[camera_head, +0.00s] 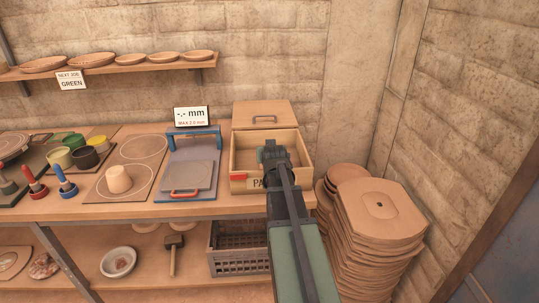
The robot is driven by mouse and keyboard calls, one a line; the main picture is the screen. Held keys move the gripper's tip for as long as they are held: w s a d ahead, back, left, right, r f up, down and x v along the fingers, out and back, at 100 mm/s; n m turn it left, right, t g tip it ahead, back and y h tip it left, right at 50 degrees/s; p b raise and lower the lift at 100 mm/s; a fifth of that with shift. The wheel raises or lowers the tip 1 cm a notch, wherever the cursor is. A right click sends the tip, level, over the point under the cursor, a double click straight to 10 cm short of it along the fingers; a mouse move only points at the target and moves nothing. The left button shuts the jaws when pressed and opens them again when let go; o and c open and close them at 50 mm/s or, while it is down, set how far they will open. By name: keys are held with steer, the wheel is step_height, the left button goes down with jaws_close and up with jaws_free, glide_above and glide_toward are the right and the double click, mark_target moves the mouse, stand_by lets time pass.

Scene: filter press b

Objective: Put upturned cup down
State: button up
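A pale cream cup (118,180) stands on the front part of a brown board (137,188) marked with circles, left of the blue-framed gauge. Its top looks closed and smooth, as on an upturned cup. My gripper (268,154) is well to the right of the cup, over the open wooden box (241,184) with a partly hidden label. My arm covers part of the box. The fingers are small and seen from behind, so I cannot tell whether they are open or shut, or whether they hold anything.
The blue-framed gauge (190,165) with a red handle stands between cup and box. Paint pots (84,157) and red and blue-handled tools (65,185) are to the left. Stacked brown plates (375,215) stand at right. A shelf (120,67) with dishes runs above.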

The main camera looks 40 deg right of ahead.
steer(key=shift+f+b, duration=0.4)
steer(key=shift+f, duration=0.1)
steer(key=o, duration=1)
steer(key=shift+r, duration=0.1)
steer(key=shift+r, duration=0.15)
steer(key=shift+s+a+r+p, duration=0.2)
steer(key=shift+r+p, duration=0.25)
steer(key=shift+p, duration=0.15)
steer(key=shift+s+a+r+p, duration=0.1)
steer(key=shift+s+r+p, duration=0.05)
steer(key=shift+r+p, duration=0.4)
steer(key=p+v, duration=0.1)
steer(key=v, duration=0.2)
steer(key=p+v, duration=0.2)
steer(key=v, duration=0.2)
steer(key=p+v, duration=0.1)
steer(key=v, duration=0.2)
steer(key=shift+s+a+f+p, duration=0.1)
steer(key=shift+s+a+p, duration=0.15)
steer(key=shift+s+p, duration=0.15)
